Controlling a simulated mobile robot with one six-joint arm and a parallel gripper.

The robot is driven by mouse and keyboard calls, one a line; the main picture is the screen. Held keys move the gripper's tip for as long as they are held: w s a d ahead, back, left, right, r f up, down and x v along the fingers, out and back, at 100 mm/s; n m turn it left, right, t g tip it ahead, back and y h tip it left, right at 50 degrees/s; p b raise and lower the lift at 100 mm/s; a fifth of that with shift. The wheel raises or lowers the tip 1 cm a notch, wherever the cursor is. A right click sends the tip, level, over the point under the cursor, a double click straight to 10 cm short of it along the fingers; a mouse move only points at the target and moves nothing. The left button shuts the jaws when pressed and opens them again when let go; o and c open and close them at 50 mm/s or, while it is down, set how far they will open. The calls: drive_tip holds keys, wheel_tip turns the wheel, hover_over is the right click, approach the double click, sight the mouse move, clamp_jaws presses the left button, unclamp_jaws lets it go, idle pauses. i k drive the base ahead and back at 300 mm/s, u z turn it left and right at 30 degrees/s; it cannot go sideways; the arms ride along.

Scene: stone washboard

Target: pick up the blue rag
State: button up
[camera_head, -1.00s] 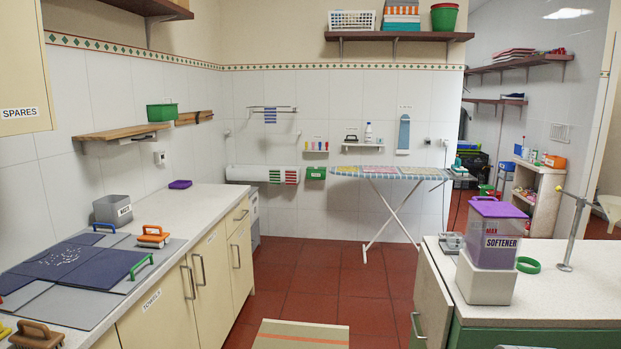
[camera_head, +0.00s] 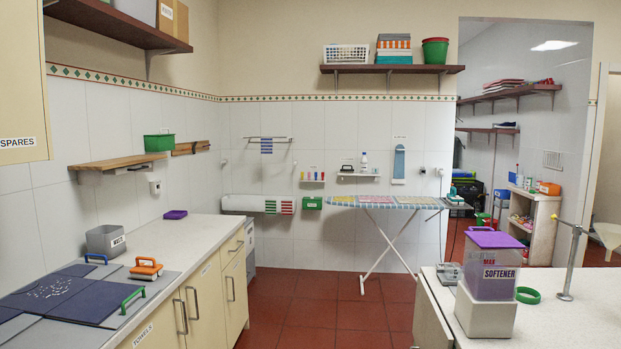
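I cannot single out a blue rag for certain. A small blue striped cloth (camera_head: 266,146) hangs from a rail on the far wall. Dark blue flat panels (camera_head: 62,296) lie on the left counter with white specks on one of them; I cannot tell whether they are cloth. My gripper is not in view.
The left counter (camera_head: 190,240) carries a grey bin (camera_head: 105,240), an orange-handled brush (camera_head: 146,268) and a purple item (camera_head: 175,214). A softener container (camera_head: 492,268) stands on the right counter (camera_head: 585,310). An ironing board (camera_head: 385,202) stands at the back. Red floor (camera_head: 320,315) between counters is clear.

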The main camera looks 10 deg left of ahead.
sight(267, 142)
drive_tip(key=u, duration=0.45)
drive_tip(key=i, duration=7.3)
drive_tip(key=u, duration=0.15)
